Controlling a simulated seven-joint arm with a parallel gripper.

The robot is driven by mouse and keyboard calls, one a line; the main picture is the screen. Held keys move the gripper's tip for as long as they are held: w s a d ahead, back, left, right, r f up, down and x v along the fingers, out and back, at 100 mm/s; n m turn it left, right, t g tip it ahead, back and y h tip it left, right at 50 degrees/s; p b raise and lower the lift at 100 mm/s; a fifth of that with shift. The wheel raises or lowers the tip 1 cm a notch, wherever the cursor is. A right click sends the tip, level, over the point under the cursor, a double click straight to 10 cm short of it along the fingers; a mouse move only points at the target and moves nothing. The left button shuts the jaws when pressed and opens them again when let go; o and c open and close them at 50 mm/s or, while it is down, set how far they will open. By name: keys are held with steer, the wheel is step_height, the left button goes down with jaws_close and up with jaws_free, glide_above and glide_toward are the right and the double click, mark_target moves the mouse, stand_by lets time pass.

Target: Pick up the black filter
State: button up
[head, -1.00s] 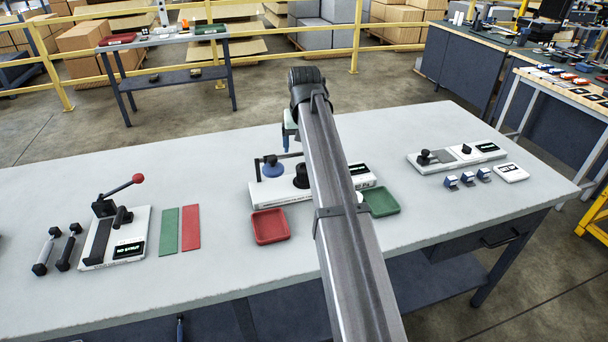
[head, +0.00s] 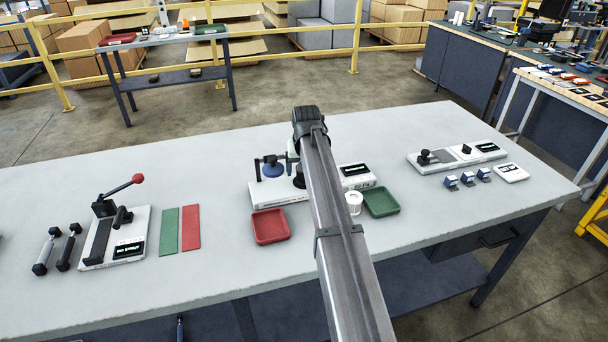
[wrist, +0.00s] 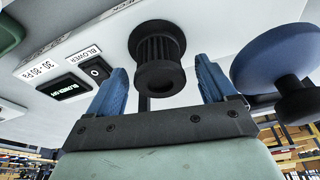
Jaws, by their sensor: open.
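The black filter (wrist: 157,60) is a ribbed dark cylinder with a wider round end, on the white test fixture (wrist: 215,22). In the head view it is a small dark shape (head: 299,176), partly hidden by my arm. My gripper (wrist: 159,68) shows two blue fingers, spread apart on either side of the filter in the wrist view. The fingers are open, and I cannot tell whether either touches it. In the head view the fingers are hidden behind my arm.
A blue round clamp pad (head: 272,169) stands close beside the filter. A white cylinder (head: 354,203) stands in front of the fixture. A red tray (head: 270,227) and a green tray (head: 382,202) flank the front. The table (head: 215,275) is clear nearer me.

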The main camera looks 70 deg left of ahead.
steer(key=shift+x, duration=0.9)
steer(key=shift+c, duration=0.4)
steer(key=c, duration=1.1)
